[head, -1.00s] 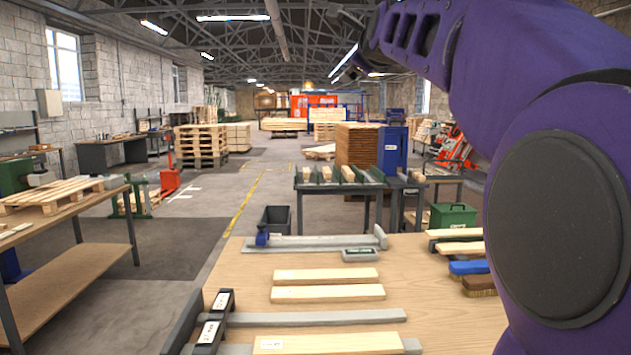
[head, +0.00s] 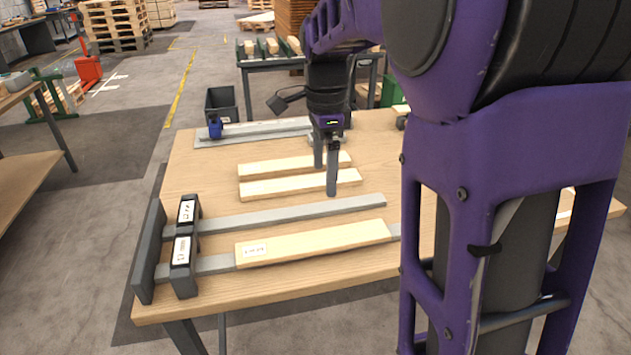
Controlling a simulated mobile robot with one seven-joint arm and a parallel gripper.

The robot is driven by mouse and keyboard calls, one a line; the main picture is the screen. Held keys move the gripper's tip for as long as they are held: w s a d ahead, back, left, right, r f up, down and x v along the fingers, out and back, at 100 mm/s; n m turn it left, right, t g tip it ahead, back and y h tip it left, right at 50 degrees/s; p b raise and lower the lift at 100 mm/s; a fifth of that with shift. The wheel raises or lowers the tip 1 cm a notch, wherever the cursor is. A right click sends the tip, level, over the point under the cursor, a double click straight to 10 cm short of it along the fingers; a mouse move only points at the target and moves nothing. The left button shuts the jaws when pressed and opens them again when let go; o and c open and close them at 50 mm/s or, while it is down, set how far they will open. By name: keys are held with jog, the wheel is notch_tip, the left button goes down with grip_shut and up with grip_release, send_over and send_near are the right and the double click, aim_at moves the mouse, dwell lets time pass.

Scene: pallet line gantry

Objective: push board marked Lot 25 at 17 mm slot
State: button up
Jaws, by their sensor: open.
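A pale board with a white label (head: 318,243) lies along the nearer grey rail (head: 210,264) on the workbench; the label is too small to read. Left of it stands a black slot block with a white tag (head: 181,262). A second tagged black block (head: 187,212) sits behind it, at the left end of the farther, empty rail (head: 290,215). I cannot make out the numbers. A gap separates the board's left end from the nearer block. My gripper (head: 325,180) is open, fingers pointing down, over the right part of two unlabelled boards, behind the labelled board.
Two plain boards (head: 285,185) lie side by side behind the rails. A grey bar with a blue clamp (head: 215,128) lies at the bench's back. A dark upright plate (head: 148,252) stands at the left edge. My arm hides the bench's right side.

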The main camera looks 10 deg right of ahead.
aim_at(261, 250)
notch_tip(261, 250, down, 17)
jog(key=b, duration=0.3)
jog(key=shift+r, duration=0.1)
jog(key=c, duration=1.4)
jog(key=shift+a, duration=0.25)
jog(key=shift+s+a+p, duration=0.1)
jog(key=shift+a+p, duration=1.5)
jog(key=shift+a, duration=4.9)
